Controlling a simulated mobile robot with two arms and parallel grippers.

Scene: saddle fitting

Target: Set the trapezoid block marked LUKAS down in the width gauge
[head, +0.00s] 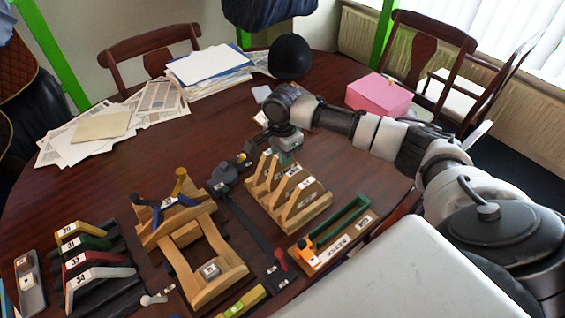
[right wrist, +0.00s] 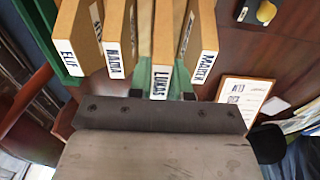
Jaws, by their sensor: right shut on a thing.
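My right gripper (head: 287,143) reaches down at the back end of a row of wooden trapezoid blocks (head: 290,190). In the right wrist view, the block marked LUKAS (right wrist: 160,82) stands between the green finger pads of this gripper (right wrist: 163,85), which is shut on it. Blocks marked NADIA (right wrist: 115,50) and MAREK (right wrist: 205,60) stand close on either side, with ELIF (right wrist: 68,55) beyond. I cannot tell if LUKAS is lifted. A wooden base with a green channel and an orange piece, seemingly the width gauge (head: 333,240), lies to the right of the row. My left gripper is not in view.
A wooden stand (head: 195,250) holds a small grey block. Numbered coloured pieces (head: 90,255) stand at the left. A long dark bar (head: 250,222) lies between the stand and the blocks. A pink box (head: 380,94) and papers (head: 205,68) are at the back.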

